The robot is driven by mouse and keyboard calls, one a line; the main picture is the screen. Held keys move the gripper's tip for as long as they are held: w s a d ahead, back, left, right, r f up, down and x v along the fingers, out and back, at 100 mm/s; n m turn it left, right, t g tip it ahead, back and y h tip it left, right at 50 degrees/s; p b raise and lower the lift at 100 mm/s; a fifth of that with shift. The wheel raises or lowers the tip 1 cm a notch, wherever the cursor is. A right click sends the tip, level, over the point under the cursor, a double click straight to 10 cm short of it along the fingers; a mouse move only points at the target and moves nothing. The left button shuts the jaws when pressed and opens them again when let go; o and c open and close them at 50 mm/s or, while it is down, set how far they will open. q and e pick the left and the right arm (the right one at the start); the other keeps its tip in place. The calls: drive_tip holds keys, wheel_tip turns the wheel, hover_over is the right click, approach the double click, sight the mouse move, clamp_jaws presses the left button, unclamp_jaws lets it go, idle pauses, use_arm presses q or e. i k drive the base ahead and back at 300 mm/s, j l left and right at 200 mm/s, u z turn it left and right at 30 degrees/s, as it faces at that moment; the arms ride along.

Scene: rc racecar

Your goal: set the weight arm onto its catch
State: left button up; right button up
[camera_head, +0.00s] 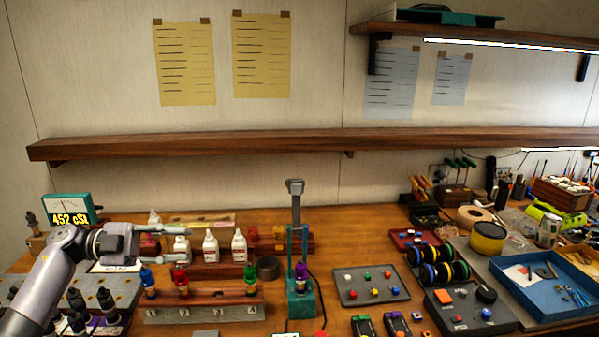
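A teal stand (301,303) stands on the bench in the middle of the view. A grey upright arm with a block-shaped grey head, which looks like the weight arm (295,188), rises from it and points nearly straight up. A purple-topped part (301,271) sits low on the stand; I cannot tell which part is the catch. My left gripper (205,245) is at the left, its fingers apart and pointing right, well short of the stand. A white bottle shows between the fingers, apparently behind them. My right gripper is out of view.
A grey tray (352,296) of coloured knobs is right of the stand. A wall shelf (250,146) runs above.

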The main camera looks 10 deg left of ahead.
sight(295, 186)
drive_tip(key=i, duration=1)
